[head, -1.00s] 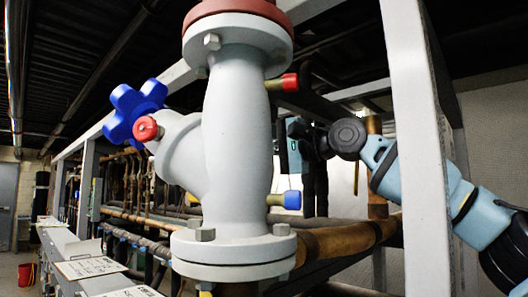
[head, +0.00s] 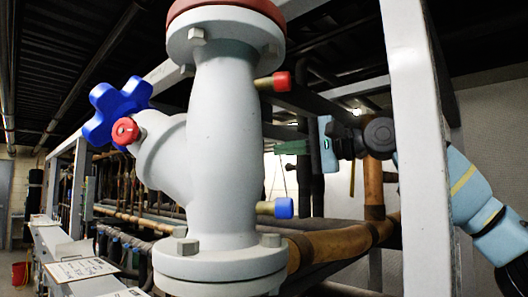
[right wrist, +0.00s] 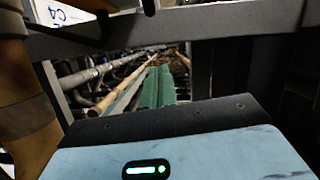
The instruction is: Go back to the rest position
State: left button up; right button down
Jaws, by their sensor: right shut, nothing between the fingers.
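My right gripper (head: 284,148) is behind and to the right of the large grey valve in the head view, with its green fingers pointing left. Its blue arm comes in from the right, behind the white upright. In the right wrist view the green fingers (right wrist: 158,86) lie together with nothing between them. They point along the pipes and touch nothing that I can make out. My left gripper is not in view.
The grey valve (head: 225,130) with a blue handwheel (head: 115,110) fills the middle of the head view. A white upright (head: 418,150) stands in front of my right arm. Copper pipes (head: 335,243) run behind the valve. A dark beam (right wrist: 130,40) crosses the right wrist view.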

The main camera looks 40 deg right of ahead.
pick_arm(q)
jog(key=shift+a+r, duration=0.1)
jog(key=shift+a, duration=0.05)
pick_arm(e)
jog(key=v, duration=0.4)
jog(key=shift+d, duration=0.3)
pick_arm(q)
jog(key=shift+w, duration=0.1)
pick_arm(e)
jog(key=shift+w+d+f, duration=0.1)
jog(key=shift+w, duration=0.1)
